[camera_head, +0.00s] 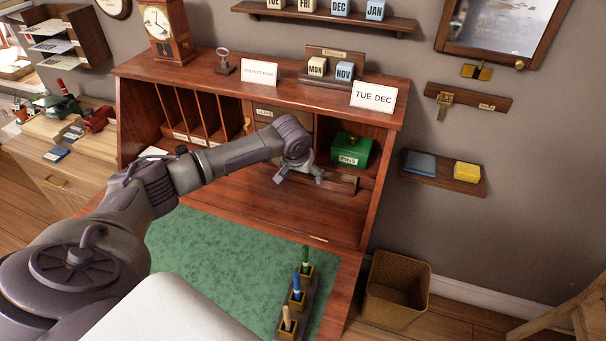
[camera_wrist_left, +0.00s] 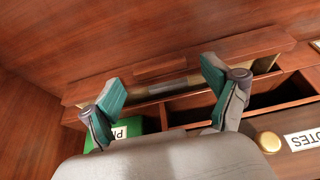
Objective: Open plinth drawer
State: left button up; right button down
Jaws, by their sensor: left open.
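The plinth drawer (camera_head: 341,184) is a low wooden drawer at the foot of the desk's inner compartments, below the green box. It also shows in the left wrist view (camera_wrist_left: 200,66), with a small raised wooden strip on its front. Its front appears to stand out from the case, with pale side edges and a dark gap behind. My left gripper (camera_head: 299,179) is at the drawer's left part and hides some of it. In the left wrist view its two teal-padded fingers (camera_wrist_left: 168,92) are wide apart with nothing gripped. My right gripper is not in view.
The green box (camera_head: 351,150) sits in the compartment above the drawer. A brass knob (camera_wrist_left: 269,141) is near the left gripper. The lowered desk leaf has a green mat (camera_head: 205,250) and a pen stand (camera_head: 300,297). The wood in front of the drawer is clear.

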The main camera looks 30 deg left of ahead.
pick_arm(q)
jog(key=shift+f, duration=0.15)
grip_shut()
jog(key=s+p, duration=0.3)
jog(key=p, duration=0.1)
jog(key=shift+s+d+r, duration=0.2)
jog(key=shift+s+d, duration=0.15)
jog(key=shift+d, duration=0.05)
jog(key=shift+s+d+f, duration=0.1)
jog(key=shift+s+f, duration=0.05)
jog(key=shift+s, duration=0.15)
grip_release()
